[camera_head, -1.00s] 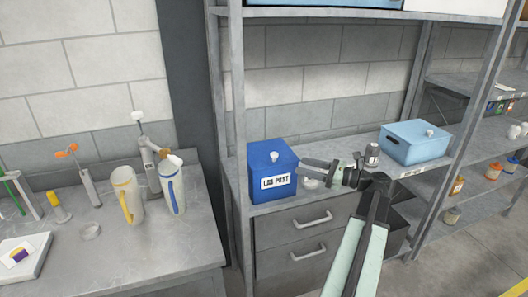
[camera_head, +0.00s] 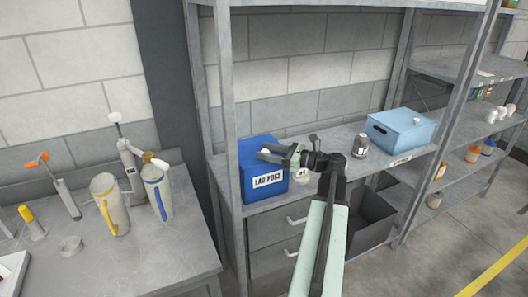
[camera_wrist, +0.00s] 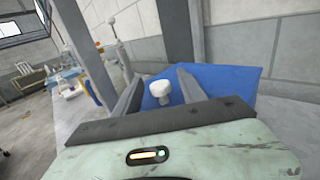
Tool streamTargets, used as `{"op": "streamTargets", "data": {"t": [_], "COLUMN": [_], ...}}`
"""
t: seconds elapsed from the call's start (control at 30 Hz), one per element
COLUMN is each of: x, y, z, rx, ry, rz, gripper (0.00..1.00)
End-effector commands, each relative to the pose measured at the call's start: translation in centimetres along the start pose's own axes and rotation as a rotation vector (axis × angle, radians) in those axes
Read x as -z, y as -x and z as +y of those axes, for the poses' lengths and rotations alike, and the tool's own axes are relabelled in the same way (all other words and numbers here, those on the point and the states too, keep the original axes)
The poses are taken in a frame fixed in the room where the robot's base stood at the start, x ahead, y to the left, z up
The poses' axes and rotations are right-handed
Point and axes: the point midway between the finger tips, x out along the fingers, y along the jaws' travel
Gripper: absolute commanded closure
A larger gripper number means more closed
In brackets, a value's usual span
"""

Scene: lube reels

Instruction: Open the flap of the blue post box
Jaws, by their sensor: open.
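The blue post box (camera_head: 249,187) stands on the grey shelf, with a white "LAB POST" label on its front. Its blue top flap (camera_wrist: 225,82) looks closed. A white knob (camera_wrist: 160,88) stands up from the flap. My gripper (camera_head: 264,153) is at the top of the box, reaching in from the right. In the wrist view its two fingers are apart, one on each side of the knob, with a gap showing. I cannot tell whether either finger touches the knob. The fingers partly hide the flap in the head view.
A light blue lidded bin (camera_head: 401,132) and a small grey canister (camera_head: 361,145) stand to the right on the shelf. A shelf post (camera_head: 230,130) rises just left of the box. The bench (camera_head: 130,255) at left holds jugs and pumps.

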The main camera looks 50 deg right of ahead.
Motion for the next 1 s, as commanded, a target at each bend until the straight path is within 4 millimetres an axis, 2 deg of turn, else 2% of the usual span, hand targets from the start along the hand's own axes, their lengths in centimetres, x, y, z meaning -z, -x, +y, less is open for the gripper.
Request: {"op": "streamTargets", "data": {"t": [0.1, 0.33, 0.5, 1.0], "x": [0.00, 0.00, 0.00, 0.00], "y": [-0.77, -0.85, -0.86, -0.91], "z": [0.04, 0.04, 0.06, 0.08], "rx": [-0.001, -0.001, -0.001, -0.002], "ry": [0.000, 0.000, 0.000, 0.000], "rz": [0.000, 0.000, 0.000, 0.000], "gripper": [0.52, 0.52, 0.99, 1.00]}}
